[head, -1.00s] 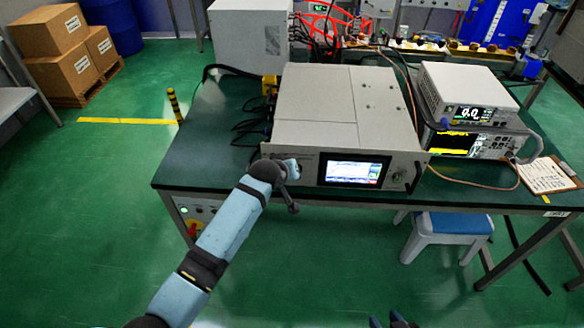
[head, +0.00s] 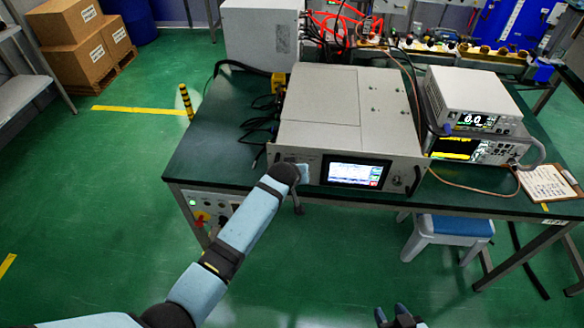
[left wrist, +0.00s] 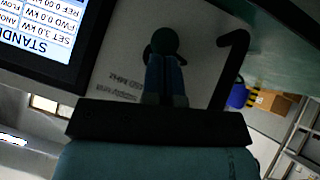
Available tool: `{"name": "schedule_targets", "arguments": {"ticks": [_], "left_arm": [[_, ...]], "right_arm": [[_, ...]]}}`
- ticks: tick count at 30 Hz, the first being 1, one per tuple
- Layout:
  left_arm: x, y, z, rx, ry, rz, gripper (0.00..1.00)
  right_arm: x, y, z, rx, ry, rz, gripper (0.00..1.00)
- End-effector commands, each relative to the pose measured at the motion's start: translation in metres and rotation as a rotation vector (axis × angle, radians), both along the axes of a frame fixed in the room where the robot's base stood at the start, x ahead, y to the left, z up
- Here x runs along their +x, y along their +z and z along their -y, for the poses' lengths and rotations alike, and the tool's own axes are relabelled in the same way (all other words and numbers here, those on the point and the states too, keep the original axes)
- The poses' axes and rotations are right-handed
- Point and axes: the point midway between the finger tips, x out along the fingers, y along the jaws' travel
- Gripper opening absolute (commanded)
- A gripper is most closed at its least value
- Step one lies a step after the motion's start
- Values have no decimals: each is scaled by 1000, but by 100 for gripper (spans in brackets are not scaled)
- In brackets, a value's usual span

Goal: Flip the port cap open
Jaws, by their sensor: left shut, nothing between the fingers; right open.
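The generator (head: 325,110) is a grey box on the table, its front panel facing me with a lit screen (head: 355,174). My left gripper (head: 303,173) is at the left part of this panel, beside the screen. In the left wrist view its blue fingers (left wrist: 165,68) are shut, with their tips in front of a dark round part (left wrist: 167,40), perhaps the port cap. I cannot tell whether they touch it or whether the cap is open. The head view hides the cap behind my arm. My right gripper (head: 392,316) is open and empty at the bottom edge, away from the table.
A black handle (left wrist: 232,62) stands out from the panel close to my left fingers. Stacked instruments (head: 470,115) and a clipboard (head: 546,184) are on the right of the table. Black cables (head: 262,118) lie left of the generator. A blue-topped stool (head: 448,228) is under the table.

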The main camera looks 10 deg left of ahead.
Motion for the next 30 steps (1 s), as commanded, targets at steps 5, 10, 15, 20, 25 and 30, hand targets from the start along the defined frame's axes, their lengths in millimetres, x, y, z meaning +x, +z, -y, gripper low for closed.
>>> {"name": "schedule_targets", "arguments": {"ticks": [5,10,15,20,25,30], "left_arm": [[0,0,1,-1,-1,1,0],[0,0,1,-1,-1,1,0],[0,0,1,-1,-1,1,0],[0,1,-1,-1,-1,1,0],[0,4,-7,-1,-1,0,0],[0,5,-14,-1,0,0,0]], "right_arm": [[0,0,0,0,0,-1,43],[0,1,0,0,0,0,43],[1,2,0,1,0,3,43],[1,6,0,2,-1,6,43],[1,13,0,2,-1,6,43],[1,17,0,2,-1,6,43]]}}
